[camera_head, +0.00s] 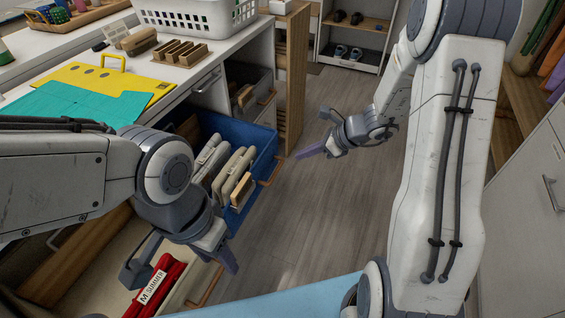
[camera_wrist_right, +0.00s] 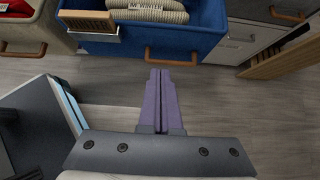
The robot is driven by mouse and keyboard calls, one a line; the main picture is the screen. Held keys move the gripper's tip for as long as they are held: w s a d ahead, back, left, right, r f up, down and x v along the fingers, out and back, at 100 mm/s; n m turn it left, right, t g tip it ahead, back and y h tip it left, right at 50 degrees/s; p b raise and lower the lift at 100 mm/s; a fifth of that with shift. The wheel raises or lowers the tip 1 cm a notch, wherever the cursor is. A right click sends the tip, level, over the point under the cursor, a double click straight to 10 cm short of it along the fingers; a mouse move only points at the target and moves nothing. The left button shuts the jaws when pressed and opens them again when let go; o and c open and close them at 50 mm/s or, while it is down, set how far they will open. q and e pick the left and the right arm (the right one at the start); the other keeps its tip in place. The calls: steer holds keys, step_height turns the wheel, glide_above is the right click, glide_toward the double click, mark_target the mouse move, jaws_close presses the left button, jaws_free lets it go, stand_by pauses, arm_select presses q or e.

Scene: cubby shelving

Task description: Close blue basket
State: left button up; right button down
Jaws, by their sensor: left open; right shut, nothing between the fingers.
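The blue basket (camera_head: 265,137) is pulled out from the shelving under the counter. Folded beige items and a wooden-edged piece stand in it, and a wooden handle (camera_head: 272,174) is on its front. The blue basket (camera_wrist_right: 210,38) also fills the top of the right wrist view, with its handle (camera_wrist_right: 172,56) facing my gripper. My right gripper (camera_head: 311,153) is shut and empty, in front of the basket and apart from it; its purple fingers (camera_wrist_right: 160,92) point toward the handle. My left gripper (camera_head: 180,267) is open near the basket's near side, over the cream basket; its arm hides part of the blue basket.
A cream basket (camera_head: 190,284) with red cloth (camera_head: 157,288) is pulled out nearer me. A grey basket (camera_head: 263,107) lies beyond the blue one. The counter above holds a white laundry basket (camera_head: 195,18) and folders (camera_head: 85,105). The wooden floor (camera_head: 330,205) at right is clear.

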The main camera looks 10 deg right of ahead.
mark_target(261, 162)
steer(key=b+x, duration=0.1)
steer(key=x, duration=0.2)
steer(key=a+r+b+x, duration=0.1)
steer(key=x, duration=0.7)
steer(key=shift+w+a+r+b, duration=0.2)
steer(key=shift+w+a+b, duration=0.1)
steer(key=shift+w+b, duration=0.15)
steer(key=shift+w+a, duration=0.35)
steer(key=shift+a, duration=0.1)
